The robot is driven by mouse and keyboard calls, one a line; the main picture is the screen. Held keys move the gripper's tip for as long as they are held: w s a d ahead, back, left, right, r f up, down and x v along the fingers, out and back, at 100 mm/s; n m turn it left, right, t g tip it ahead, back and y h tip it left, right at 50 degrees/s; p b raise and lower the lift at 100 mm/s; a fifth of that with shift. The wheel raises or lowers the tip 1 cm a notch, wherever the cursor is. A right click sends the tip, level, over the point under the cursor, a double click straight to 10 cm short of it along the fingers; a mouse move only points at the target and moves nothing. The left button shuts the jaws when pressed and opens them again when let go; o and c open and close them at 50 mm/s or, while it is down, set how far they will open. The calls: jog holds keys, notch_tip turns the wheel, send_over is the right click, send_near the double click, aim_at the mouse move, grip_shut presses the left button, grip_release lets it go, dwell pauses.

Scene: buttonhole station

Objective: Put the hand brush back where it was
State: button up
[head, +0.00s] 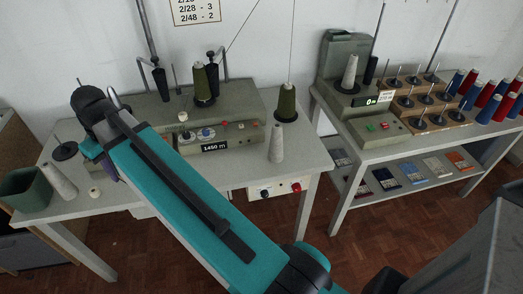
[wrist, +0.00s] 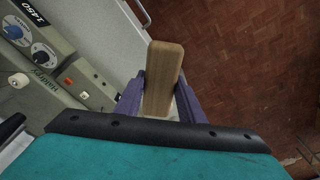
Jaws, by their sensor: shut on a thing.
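The hand brush (wrist: 164,65) shows in the wrist view as a plain wooden handle, pointing up in the picture. My gripper (wrist: 160,85) is shut on it, with one purple finger on each side. The brush's bristle end cannot be made out. In the wrist view the handle appears over the table's edge, with the floor beyond it. In the head view my teal arm reaches over the left table, and a bit of purple finger (head: 90,151) shows at its far end; the brush is hidden there.
The left table (head: 110,203) bears a winding machine (head: 250,103) marked 1450 m, a green bin (head: 30,188), a grey cone (head: 59,181) and another cone (head: 277,143). A second table at right holds another machine (head: 345,62) and several red and blue spools. The floor (head: 190,262) between is clear.

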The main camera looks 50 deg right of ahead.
jog(key=s+d+f+m+b, duration=0.25)
jog(key=s+d+b, duration=0.45)
jog(key=d, duration=0.7)
jog(key=s+d+f+m+b, duration=0.1)
jog(key=s+d+f+b, duration=0.3)
jog(key=s+d, duration=0.75)
jog(key=s+d+f+m+b, duration=0.2)
jog(key=s+d+b, duration=0.3)
jog(key=s+d, duration=0.4)
jog(key=s+d+f+m+h+b, duration=0.1)
jog(key=s+d+f+m+b, duration=0.2)
jog(key=s+d+b, duration=0.3)
jog(key=s+d+m, duration=0.1)
jog(key=s+d, duration=0.3)
jog(key=shift+f+b, duration=0.25)
jog(key=shift+b, duration=0.05)
jog(key=shift+d+r, duration=0.1)
jog(key=d+p, duration=0.1)
jog(key=p, duration=0.1)
jog(key=w+d+p, duration=0.1)
jog(key=p, duration=0.1)
jog(key=shift+w+d, duration=0.15)
jog(key=shift+d, duration=0.1)
jog(key=d+p, duration=0.1)
jog(key=p, duration=0.4)
jog(key=shift+w, duration=0.35)
